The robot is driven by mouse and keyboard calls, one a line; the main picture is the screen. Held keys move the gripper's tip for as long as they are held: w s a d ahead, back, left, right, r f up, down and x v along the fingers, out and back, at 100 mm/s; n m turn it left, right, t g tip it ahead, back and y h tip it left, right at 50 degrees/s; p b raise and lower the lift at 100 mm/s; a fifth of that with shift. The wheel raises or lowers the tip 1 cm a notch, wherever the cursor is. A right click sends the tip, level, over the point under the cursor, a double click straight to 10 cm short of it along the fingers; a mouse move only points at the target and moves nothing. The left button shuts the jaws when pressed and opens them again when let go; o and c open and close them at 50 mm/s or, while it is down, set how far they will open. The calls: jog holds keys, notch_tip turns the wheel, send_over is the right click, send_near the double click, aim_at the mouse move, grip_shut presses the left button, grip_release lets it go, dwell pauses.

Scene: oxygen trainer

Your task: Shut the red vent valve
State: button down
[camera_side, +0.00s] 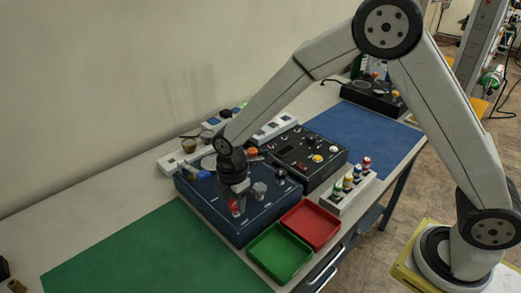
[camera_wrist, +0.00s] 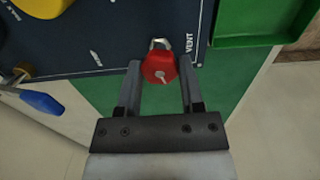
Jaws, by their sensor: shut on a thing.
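The red vent valve (camera_wrist: 160,68) sits at the edge of the dark blue panel (camera_wrist: 100,55), beside the printed word VENT. My gripper (camera_wrist: 160,80) has one finger on each side of the red knob and is shut on it. In the side view the red knob (camera_side: 234,206) shows low on the front left of the blue panel (camera_side: 212,205), with my gripper (camera_side: 234,190) pointing down over it. The fingertips are small and partly hidden there.
A green tray (camera_side: 279,254) and a red tray (camera_side: 311,224) stand right of the panel. A black panel (camera_side: 325,165) lies behind. The green mat (camera_side: 150,255) is clear.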

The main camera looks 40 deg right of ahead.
jog(key=m, duration=0.5)
jog(key=shift+m, duration=0.3)
jog(key=m, duration=1)
jog(key=shift+m, duration=0.4)
jog(key=m, duration=0.4)
jog(key=shift+m, duration=0.4)
jog(key=shift+c, duration=1.1)
grip_release()
jog(key=shift+r, duration=0.1)
